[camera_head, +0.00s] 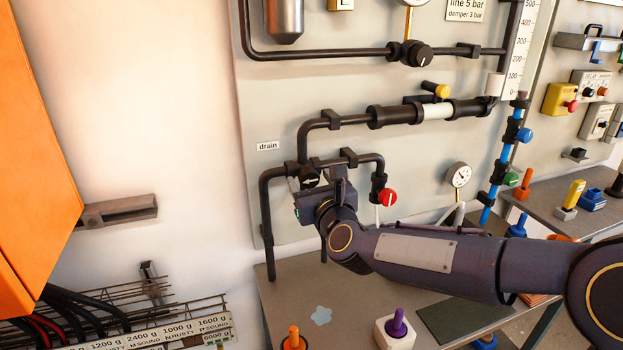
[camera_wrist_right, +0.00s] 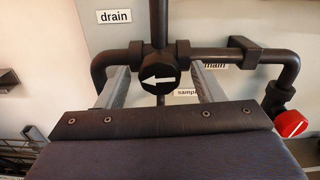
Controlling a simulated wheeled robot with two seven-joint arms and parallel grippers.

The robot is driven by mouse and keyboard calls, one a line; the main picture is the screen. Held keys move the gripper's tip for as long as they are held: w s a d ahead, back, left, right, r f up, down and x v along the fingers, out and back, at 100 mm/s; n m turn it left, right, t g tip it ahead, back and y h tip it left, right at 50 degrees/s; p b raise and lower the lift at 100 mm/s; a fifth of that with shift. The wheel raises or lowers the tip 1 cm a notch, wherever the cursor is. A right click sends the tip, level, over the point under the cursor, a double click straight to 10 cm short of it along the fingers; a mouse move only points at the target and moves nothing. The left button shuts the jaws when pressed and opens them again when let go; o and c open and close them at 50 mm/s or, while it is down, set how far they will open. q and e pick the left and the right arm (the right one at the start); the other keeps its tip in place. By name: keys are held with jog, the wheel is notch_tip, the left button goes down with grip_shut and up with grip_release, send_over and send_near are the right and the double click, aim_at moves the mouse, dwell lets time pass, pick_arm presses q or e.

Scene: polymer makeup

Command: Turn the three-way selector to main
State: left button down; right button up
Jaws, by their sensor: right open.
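The three-way selector (camera_wrist_right: 158,78) is a round black knob with a white arrow, set in dark pipework. Its arrow points left in the right wrist view, and the knob also shows in the head view (camera_head: 309,178). A "drain" label (camera_wrist_right: 114,16) is at its upper left, a partly covered "main" label (camera_wrist_right: 214,66) is to its right, and a "sample" label (camera_wrist_right: 186,93) is partly hidden below it. My right gripper (camera_wrist_right: 160,88) is open, with one finger on each side of the knob. Contact cannot be told. My left gripper is not in view.
A red knob (camera_head: 387,197) hangs on the pipe to the right of the selector. A gauge (camera_head: 458,175) is farther right. Below is a grey bench (camera_head: 345,290) with a purple knob (camera_head: 397,322). An orange body (camera_head: 35,150) fills the left edge.

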jog(key=c, duration=1)
jog(key=shift+o, duration=0.2)
